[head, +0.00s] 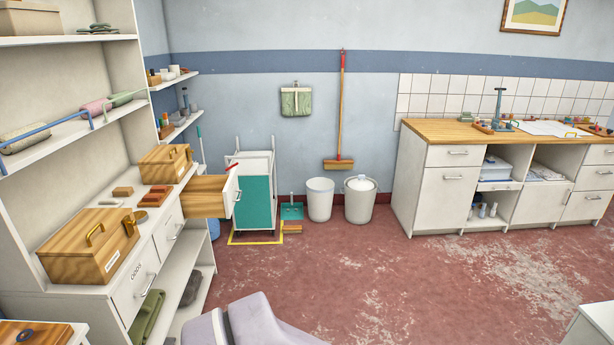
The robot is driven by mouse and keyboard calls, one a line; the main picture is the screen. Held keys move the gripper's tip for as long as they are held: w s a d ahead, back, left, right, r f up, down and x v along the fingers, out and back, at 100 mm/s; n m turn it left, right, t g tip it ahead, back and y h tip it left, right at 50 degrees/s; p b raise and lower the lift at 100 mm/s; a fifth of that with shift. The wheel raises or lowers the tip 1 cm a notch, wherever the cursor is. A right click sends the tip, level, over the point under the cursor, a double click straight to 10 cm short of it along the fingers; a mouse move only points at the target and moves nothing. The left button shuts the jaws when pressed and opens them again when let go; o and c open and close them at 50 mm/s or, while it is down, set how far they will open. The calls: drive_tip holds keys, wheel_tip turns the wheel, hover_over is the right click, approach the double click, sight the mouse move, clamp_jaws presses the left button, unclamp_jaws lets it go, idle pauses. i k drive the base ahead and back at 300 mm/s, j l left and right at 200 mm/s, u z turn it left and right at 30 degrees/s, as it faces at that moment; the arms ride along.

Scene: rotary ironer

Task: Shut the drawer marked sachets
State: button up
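One drawer (207,196) of the white cabinet on the left stands pulled out to the right. A nearer drawer (133,290) in the same cabinet is shut and carries a small label too small to read surely. Another shut drawer front (170,232) lies between them. My gripper is not in view.
Wooden boxes (84,257) (166,163) stand on the cabinet top. A teal-fronted white cart (256,195) stands just beyond the open drawer, inside yellow floor marking. White buckets (319,203) stand by the back wall. The red floor (330,265) in the middle is clear.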

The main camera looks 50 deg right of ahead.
sight(205, 197)
drive_tip(key=l+z, duration=0.15)
drive_tip(key=l, duration=0.3)
drive_tip(key=l+z, duration=0.2)
drive_tip(key=l, duration=0.25)
drive_tip(key=i+l+z, duration=0.15)
drive_tip(key=l, duration=0.3)
drive_tip(key=i+l+z, duration=0.2)
drive_tip(key=l, duration=0.25)
drive_tip(key=i+z, duration=0.15)
drive_tip(key=i, duration=0.3)
drive_tip(key=i+z, duration=0.2)
drive_tip(key=i, duration=0.3)
drive_tip(key=i+j+z, duration=0.15)
drive_tip(key=i, duration=0.3)
drive_tip(key=i+j+z, duration=0.15)
drive_tip(key=i, duration=0.3)
drive_tip(key=i+j+z, duration=0.2)
drive_tip(key=i, duration=0.25)
